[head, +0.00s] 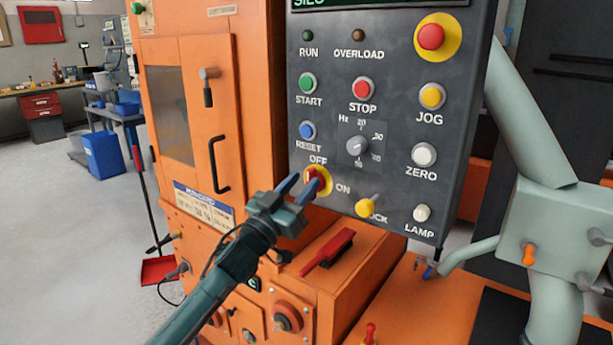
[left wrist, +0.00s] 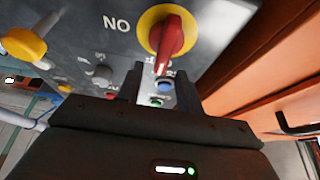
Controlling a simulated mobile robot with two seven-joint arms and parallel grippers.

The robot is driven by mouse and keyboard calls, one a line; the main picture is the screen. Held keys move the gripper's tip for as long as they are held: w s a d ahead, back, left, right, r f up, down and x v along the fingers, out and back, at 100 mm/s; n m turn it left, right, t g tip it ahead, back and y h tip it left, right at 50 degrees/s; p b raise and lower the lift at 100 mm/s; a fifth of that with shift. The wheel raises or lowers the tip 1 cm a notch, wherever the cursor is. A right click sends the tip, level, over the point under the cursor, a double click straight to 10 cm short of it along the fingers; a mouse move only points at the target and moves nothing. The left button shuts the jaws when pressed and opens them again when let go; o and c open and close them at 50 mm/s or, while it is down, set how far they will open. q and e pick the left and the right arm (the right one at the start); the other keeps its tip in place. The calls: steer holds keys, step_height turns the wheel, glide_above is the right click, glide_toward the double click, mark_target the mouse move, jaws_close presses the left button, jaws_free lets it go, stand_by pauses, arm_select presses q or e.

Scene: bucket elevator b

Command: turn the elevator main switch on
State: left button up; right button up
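The main switch is a red rotary handle (head: 314,174) on a round yellow plate, between the OFF and ON labels low on the dark control panel (head: 390,120). In the left wrist view, which is turned over, the red handle (left wrist: 171,36) has its narrow end toward my fingers, roughly on the OFF side. My left gripper (head: 304,186) is at the switch, and one finger partly hides it in the head view. Its two fingers (left wrist: 159,88) are apart, with the handle's end in line with the gap. I cannot tell whether they touch it. My right gripper is not in view.
A yellow knob (head: 367,206) and the white LAMP knob (head: 422,213) sit right of the switch; the blue RESET button (head: 307,130) is above. A red lever (head: 329,250) lies on the orange housing below. An orange cabinet with a black handle (head: 219,165) stands left.

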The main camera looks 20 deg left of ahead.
arm_select(q)
steer(key=shift+x, duration=1.3)
steer(key=shift+c, duration=0.4)
jaws_close()
